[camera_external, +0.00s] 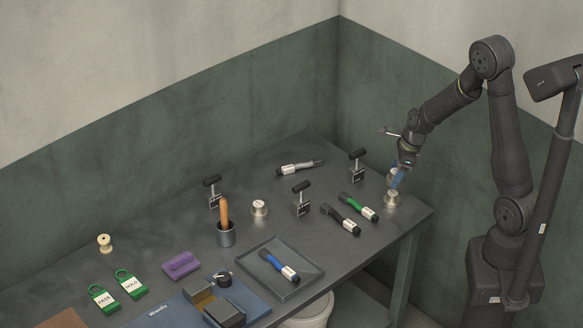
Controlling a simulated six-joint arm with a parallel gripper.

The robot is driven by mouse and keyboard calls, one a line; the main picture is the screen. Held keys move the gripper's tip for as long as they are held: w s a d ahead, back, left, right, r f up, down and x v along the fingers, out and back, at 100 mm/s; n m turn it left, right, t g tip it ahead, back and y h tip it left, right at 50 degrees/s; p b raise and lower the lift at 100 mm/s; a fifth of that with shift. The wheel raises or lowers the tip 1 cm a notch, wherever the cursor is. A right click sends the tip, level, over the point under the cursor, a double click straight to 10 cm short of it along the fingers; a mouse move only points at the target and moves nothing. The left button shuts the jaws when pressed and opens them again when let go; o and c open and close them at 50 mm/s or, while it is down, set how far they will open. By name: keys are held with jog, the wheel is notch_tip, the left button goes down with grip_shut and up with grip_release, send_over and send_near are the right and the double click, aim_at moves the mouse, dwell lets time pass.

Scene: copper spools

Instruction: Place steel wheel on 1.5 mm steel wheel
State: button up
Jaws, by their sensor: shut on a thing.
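Just below stands a silvery steel wheel (392,200) on the table. The held wheel is above it; I cannot tell whether the fingertips touch the lower one. Another steel wheel (259,208) with a pale label stands alone mid-table. The size labels are too small to read.
Black-handled labelled stands (357,165) (302,200) (212,192) and green- and black-handled tools (360,207) (341,219) lie around. A tray (303,293) holds a blue-handled tool. A cup (226,236) holds an orange handle. The table's right corner is close to my gripper.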

aim_at(392, 193)
jog(key=shift+f, duration=2)
jog(key=shift+f, duration=0.15)
jog(key=o, duration=1.1)
jog(key=v, duration=1.2)
